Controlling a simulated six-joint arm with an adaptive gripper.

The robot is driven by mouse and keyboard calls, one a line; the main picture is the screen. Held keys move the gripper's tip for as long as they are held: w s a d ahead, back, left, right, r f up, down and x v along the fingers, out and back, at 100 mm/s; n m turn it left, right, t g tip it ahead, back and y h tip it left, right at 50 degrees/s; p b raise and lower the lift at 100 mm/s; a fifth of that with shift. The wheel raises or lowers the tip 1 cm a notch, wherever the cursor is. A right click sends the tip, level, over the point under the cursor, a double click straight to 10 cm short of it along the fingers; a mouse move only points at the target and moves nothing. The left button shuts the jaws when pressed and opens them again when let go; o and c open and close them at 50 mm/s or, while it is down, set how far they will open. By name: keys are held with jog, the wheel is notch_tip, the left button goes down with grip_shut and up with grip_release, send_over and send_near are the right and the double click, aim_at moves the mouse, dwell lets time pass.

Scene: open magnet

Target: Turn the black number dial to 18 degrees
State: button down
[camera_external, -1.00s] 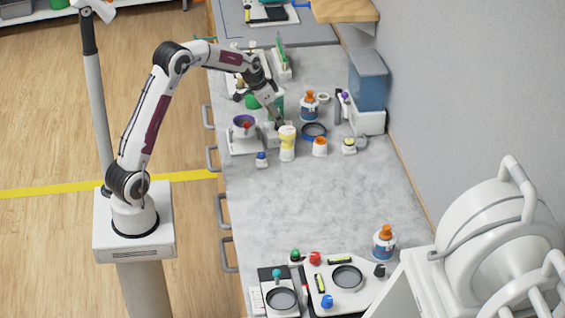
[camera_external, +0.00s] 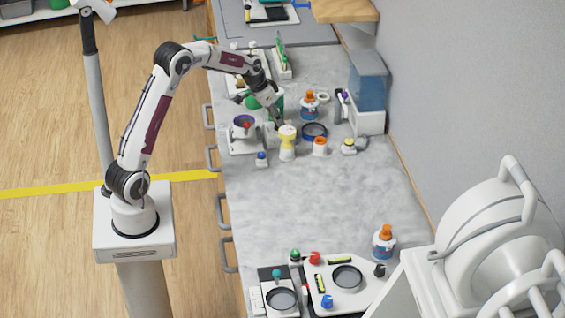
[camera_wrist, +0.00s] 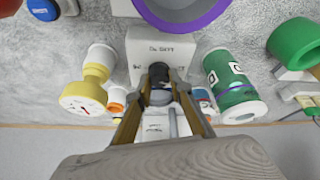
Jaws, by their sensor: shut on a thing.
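In the wrist view, the black number dial (camera_wrist: 159,75) sits at the front of a white box (camera_wrist: 160,48) with dark lettering on its top. My gripper (camera_wrist: 163,88) is shut on the dial, with one finger on each side of it. The dial's numbers and its angle are too small to read. In the external view, my gripper (camera_external: 277,123) reaches down to the back left part of the counter, and the dial is hidden there by the fingers and nearby objects.
A yellow-and-white timer-like object (camera_wrist: 88,85) stands close on the left in the wrist view, and a green cylinder (camera_wrist: 233,88) on the right. A purple-rimmed bowl (camera_wrist: 185,18) is beside the box. The middle of the counter (camera_external: 310,205) is clear.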

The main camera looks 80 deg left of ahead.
jog(key=shift+n, duration=0.5)
jog(key=c, duration=1.8)
grip_release()
jog(key=shift+r, duration=0.1)
jog(key=shift+d+v, duration=0.1)
jog(key=shift+v, duration=2.85)
jog(key=shift+d+v, duration=0.15)
jog(key=shift+v, duration=2.85)
